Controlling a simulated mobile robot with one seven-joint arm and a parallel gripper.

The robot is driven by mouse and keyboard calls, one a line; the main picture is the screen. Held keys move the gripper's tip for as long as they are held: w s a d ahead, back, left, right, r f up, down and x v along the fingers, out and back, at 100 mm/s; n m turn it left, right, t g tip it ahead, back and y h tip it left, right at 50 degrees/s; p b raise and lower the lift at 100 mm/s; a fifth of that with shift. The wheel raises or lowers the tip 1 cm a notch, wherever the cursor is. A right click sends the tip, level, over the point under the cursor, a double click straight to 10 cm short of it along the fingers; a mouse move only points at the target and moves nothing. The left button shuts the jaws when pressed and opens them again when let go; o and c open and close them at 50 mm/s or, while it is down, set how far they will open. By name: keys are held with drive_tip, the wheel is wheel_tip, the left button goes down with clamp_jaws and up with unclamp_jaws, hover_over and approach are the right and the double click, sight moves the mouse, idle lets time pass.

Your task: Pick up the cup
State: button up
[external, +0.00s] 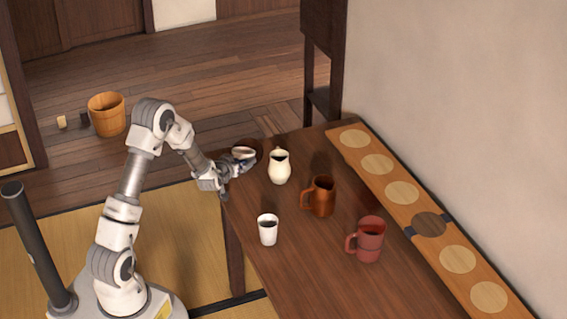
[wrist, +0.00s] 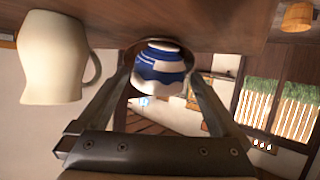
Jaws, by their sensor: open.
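A small white cup with blue bands (wrist: 162,66) is between the two fingers in the wrist view, which looks upside down. In the external view the cup (external: 243,152) stands at the table's far left corner, on what looks like a dark round mat. My gripper (external: 247,163) is open and reaches the cup from the left at low height. In the wrist view my gripper (wrist: 160,75) has one finger on each side of the cup; I cannot tell whether either touches it. The cup's lower part is partly hidden by my gripper in the external view.
A cream pitcher (external: 280,168) stands close to the right of my gripper. A brown mug (external: 320,198), a white tumbler (external: 268,231) and a red mug (external: 369,241) stand further along the table. A long board with round discs (external: 360,160) lies along the wall side.

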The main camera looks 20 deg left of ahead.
drive_tip(key=shift+x, duration=1.45)
drive_tip(key=shift+c, duration=0.2)
drive_tip(key=shift+s, duration=0.1)
drive_tip(key=c, duration=1.2)
drive_tip(key=shift+r, duration=0.1)
